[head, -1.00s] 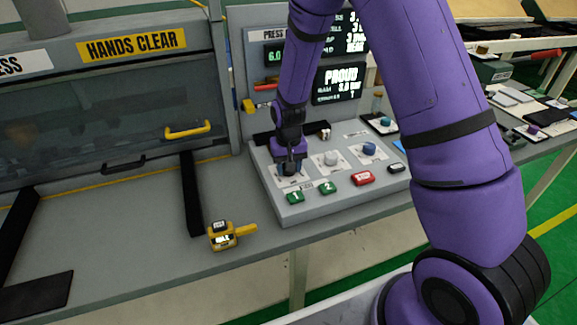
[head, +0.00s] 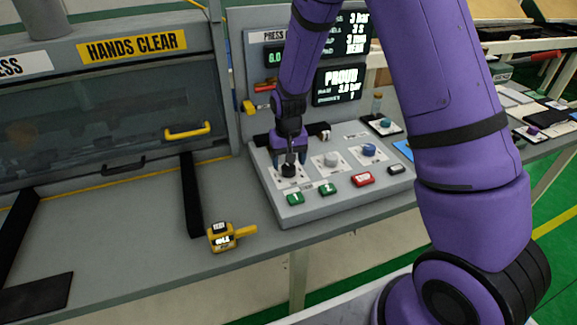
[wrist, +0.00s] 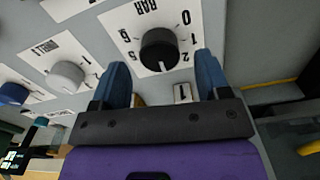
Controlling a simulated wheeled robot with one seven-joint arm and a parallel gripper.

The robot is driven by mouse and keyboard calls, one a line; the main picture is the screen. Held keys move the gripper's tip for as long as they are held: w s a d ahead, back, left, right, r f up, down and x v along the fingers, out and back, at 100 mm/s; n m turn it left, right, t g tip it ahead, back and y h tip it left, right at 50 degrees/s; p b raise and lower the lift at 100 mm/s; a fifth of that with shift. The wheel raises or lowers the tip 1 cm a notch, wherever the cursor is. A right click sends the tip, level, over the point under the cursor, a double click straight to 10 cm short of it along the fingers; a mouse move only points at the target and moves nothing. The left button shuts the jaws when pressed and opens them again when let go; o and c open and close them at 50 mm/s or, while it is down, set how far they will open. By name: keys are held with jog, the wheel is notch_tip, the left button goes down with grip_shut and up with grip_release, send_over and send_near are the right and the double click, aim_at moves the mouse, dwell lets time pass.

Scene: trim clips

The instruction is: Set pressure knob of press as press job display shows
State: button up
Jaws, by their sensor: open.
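The pressure knob (wrist: 158,50) is black and round on a white plate marked BAR in the wrist view. A light mark on its lower side sits about where 3 belongs on the scale, but that digit is hard to read. The knob also shows in the head view (head: 288,171) at the panel's left end. My gripper (head: 289,157) is open just above it, with blue fingertips apart on either side in the wrist view (wrist: 163,72). The press job display (head: 350,32) is partly behind my arm; its top line reads 3 bar.
A white knob (head: 331,160) and a blue knob (head: 369,151) stand to the right. Green buttons (head: 295,199) and a red button (head: 363,179) line the panel front. A yellow device (head: 222,237) lies on the bench at the left. The bench left of the panel is mostly clear.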

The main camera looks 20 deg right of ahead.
notch_tip(320, 180, up, 8)
dwell(0.7)
notch_tip(320, 180, up, 10)
jog(key=t, duration=0.1)
send_over(289, 166)
jog(key=s+d, duration=0.2)
jog(key=s, duration=0.3)
jog(key=s+d+r+n+t, duration=0.1)
jog(key=s+d+r+t, duration=0.2)
jog(key=s+r, duration=1.05)
jog(key=s+d+r+t, duration=0.1)
jog(key=s, duration=1)
jog(key=shift+d+r, duration=0.15)
jog(key=shift+d, duration=0.2)
